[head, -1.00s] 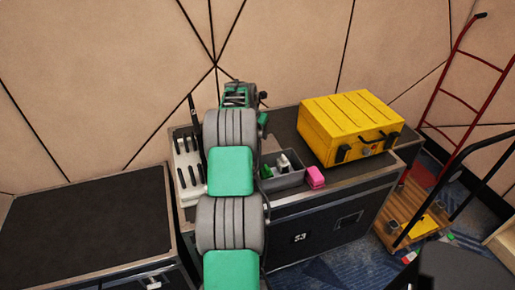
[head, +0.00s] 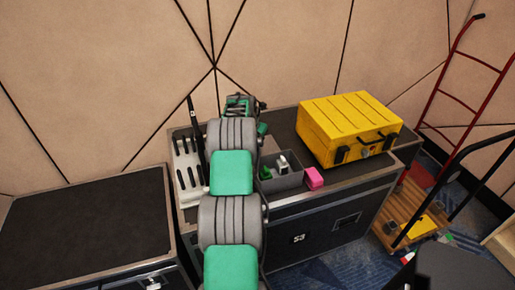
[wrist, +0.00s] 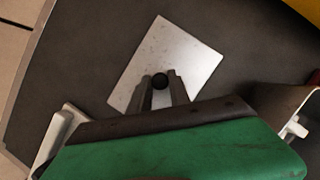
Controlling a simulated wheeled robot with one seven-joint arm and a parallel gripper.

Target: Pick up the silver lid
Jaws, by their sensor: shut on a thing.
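The silver lid (wrist: 190,55) is a flat, pale square plate with a small round black knob (wrist: 160,80), seen in the wrist view over the dark case top. My gripper (wrist: 161,84) has its two grey fingers on either side of the knob and is shut on it. I cannot tell whether the plate touches the surface below. In the head view my gripper (head: 239,104) is at the back of the case, beyond my arm links. The lid is hidden there.
The dark road case marked S3 (head: 335,222) carries a white slotted rack (head: 187,180) at left, a grey bin (head: 285,181) with small items, a pink block (head: 314,177), and a yellow case (head: 350,120) at right. A bare case top (head: 85,215) is at left.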

